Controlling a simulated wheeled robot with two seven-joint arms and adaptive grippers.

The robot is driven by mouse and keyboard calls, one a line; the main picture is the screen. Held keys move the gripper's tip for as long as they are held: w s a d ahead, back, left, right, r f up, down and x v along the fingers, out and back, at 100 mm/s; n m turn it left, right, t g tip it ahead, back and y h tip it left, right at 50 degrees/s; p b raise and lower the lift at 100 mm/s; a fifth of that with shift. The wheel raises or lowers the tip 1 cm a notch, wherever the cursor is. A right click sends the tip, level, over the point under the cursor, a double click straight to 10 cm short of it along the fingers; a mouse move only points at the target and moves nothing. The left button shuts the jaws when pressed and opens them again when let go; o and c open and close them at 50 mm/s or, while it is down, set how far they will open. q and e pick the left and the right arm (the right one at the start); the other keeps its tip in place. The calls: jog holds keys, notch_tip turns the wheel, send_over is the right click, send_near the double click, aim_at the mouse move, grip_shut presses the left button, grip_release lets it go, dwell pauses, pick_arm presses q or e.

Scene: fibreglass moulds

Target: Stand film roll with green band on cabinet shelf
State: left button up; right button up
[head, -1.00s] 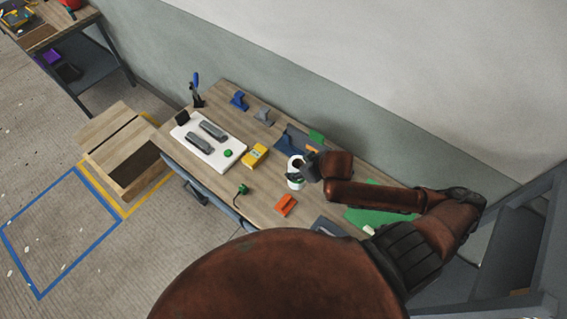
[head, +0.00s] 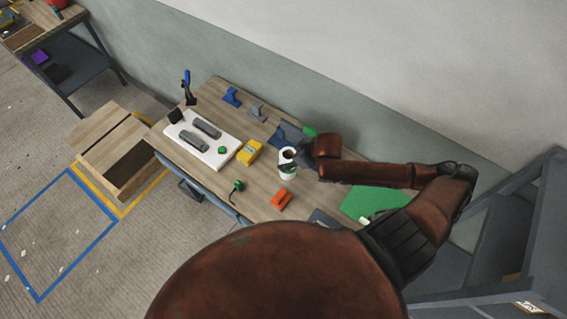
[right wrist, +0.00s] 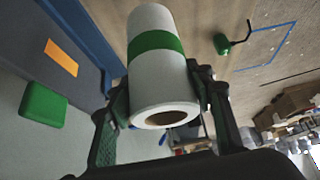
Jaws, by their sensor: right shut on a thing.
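The white film roll with a green band (head: 288,172) is at my right gripper (head: 303,161) over the workbench in the head view. In the right wrist view the film roll (right wrist: 155,75) lies between the two fingers of my right gripper (right wrist: 160,95), which is shut on it. The roll's hollow end faces the wrist camera and its green band sits beyond the fingertips. I cannot tell whether the roll touches the bench. My left gripper is not in view. A blue-grey shelf unit (head: 497,240) stands at the right edge of the head view; I cannot tell whether it is the cabinet.
The wooden workbench (head: 212,183) holds a white board (head: 219,160) with grey blocks, a yellow item (head: 249,152), an orange item (head: 281,199), a green item with a cord (head: 237,187) and a green mat (head: 362,203). A wall runs behind. A wooden box (head: 110,160) is on the floor.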

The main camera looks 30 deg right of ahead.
aim_at(286, 158)
jog(key=x, duration=0.3)
jog(key=d+x, duration=0.1)
jog(key=x, duration=0.1)
jog(key=shift+w+f+p, duration=0.2)
jog(key=shift+w+p, duration=0.1)
jog(key=shift+w, duration=0.2)
jog(key=shift+f, duration=1.6)
jog(key=o, duration=1.6)
jog(key=shift+f, duration=0.15)
jog(key=shift+c, duration=0.2)
